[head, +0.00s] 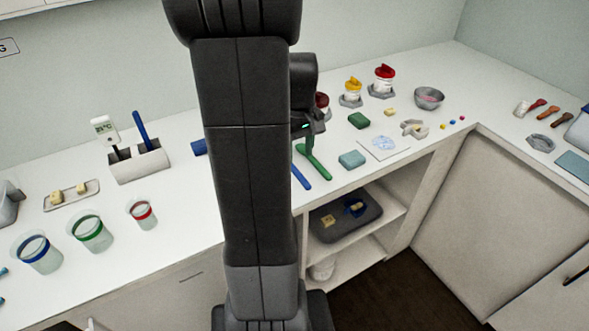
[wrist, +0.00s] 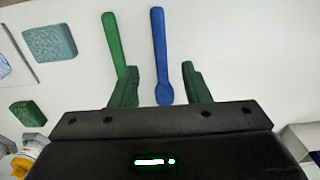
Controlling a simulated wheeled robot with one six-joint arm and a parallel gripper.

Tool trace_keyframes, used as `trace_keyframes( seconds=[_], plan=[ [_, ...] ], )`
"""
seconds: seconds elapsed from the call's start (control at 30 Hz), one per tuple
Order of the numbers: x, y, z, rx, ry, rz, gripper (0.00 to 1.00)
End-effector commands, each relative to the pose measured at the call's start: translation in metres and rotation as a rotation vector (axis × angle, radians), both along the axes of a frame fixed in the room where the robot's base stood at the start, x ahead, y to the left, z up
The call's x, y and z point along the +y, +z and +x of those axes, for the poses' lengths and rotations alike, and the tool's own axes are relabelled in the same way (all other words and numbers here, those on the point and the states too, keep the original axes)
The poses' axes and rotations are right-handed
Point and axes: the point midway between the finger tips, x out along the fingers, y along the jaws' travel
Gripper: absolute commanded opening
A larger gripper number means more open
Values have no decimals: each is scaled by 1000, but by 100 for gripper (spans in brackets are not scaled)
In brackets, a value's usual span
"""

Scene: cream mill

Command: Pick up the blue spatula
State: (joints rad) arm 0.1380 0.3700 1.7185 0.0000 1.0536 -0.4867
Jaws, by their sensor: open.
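The blue spatula (head: 301,177) lies on the white counter near its front edge, partly hidden by my arm in the head view. In the wrist view the blue spatula (wrist: 159,50) points away from me, with its wider end between the two fingers of my gripper (wrist: 160,85). My gripper is open and empty, with a gap on each side of the spatula. A green spatula (wrist: 116,45) lies just left of it, its lower part close to or behind the left finger; I cannot tell whether they touch.
A teal sponge (head: 352,159) and a green block (head: 358,120) lie to the right. A grey holder (head: 140,163) with a blue-handled tool stands at left, near several banded cups. A shelf below holds a dark tray (head: 345,222). The counter around the spatulas is mostly clear.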

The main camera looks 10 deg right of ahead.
Motion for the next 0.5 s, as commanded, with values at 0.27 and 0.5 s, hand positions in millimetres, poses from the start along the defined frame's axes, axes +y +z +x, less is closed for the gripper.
trace_keyframes(
  seconds=[0.27, 0.5],
  plan=[
    [1, -22, 0, 2, 0, 0, 43],
    [2, -55, 3, 4, 0, 1, 43]
  ],
)
